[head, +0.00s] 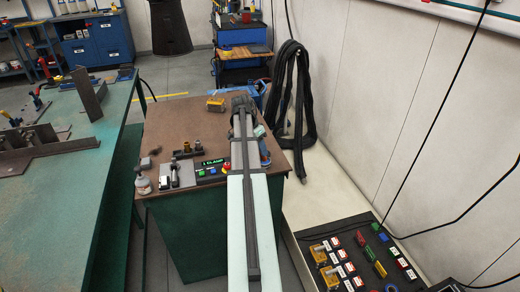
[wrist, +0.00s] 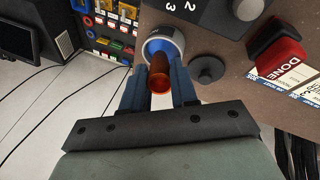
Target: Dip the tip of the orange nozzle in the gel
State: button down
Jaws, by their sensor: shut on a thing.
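The orange nozzle (wrist: 159,78) is held between the blue fingers of my gripper (wrist: 158,70) in the wrist view. Whether the tip touches the gel cannot be seen; the gel itself is not clearly visible. A dark round lid with a knob (wrist: 207,69) lies on the brown table just right of the jar. In the head view my arm hides the gripper and the nozzle.
A red tray marked DONE (wrist: 278,45) and a grey numbered box (wrist: 205,14) are close to the jar. The brown table (head: 175,122) also bears a control box with a CLAMP display (head: 212,172), a bottle (head: 143,184) and a yellow block (head: 215,104).

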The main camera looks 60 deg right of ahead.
jog(key=shift+f, duration=0.6)
dwell(1.4)
jog(key=shift+r, duration=0.1)
jog(key=shift+r, duration=3.45)
jog(key=w+a+f+n+t+h, duration=0.1)
jog(key=w+a+n, duration=0.4)
jog(key=w+a, duration=0.8)
jog(key=w+a+f+n+t+h, duration=0.15)
jog(key=w+a+n, duration=0.45)
jog(key=w+a, duration=0.65)
jog(key=w+a+f+n+t, duration=0.1)
jog(key=a+n, duration=0.4)
jog(key=a, duration=1.3)
jog(key=w+a+n+t, duration=0.1)
jog(key=a+n, duration=0.4)
jog(key=a, duration=1.2)
jog(key=shift+w+a+f+t, duration=0.25)
jog(key=shift+a+f+t, duration=0.15)
jog(key=shift+t, duration=0.25)
jog(key=shift+d, duration=0.1)
